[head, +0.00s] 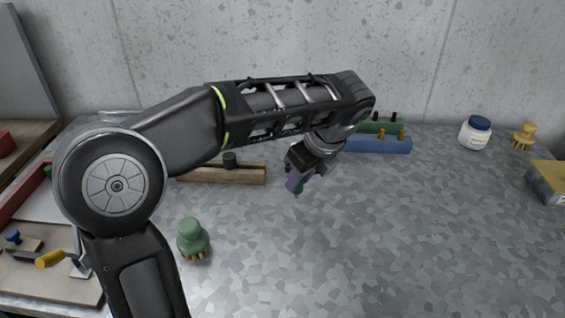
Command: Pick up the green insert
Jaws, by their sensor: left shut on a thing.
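My left gripper (296,181) is above the middle of the grey speckled table, pointing down. It is shut on a small green piece, the green insert (299,189), which shows only as a sliver beside the purple-looking finger. The rest of the insert is hidden by the fingers. My right gripper is not in view.
A green knob with yellow prongs (193,238) stands at front left. A wooden block (222,175) and a blue block (378,145) lie behind; a green block (384,127) is further back. A white jar (475,134) stands at right. The table's right middle is clear.

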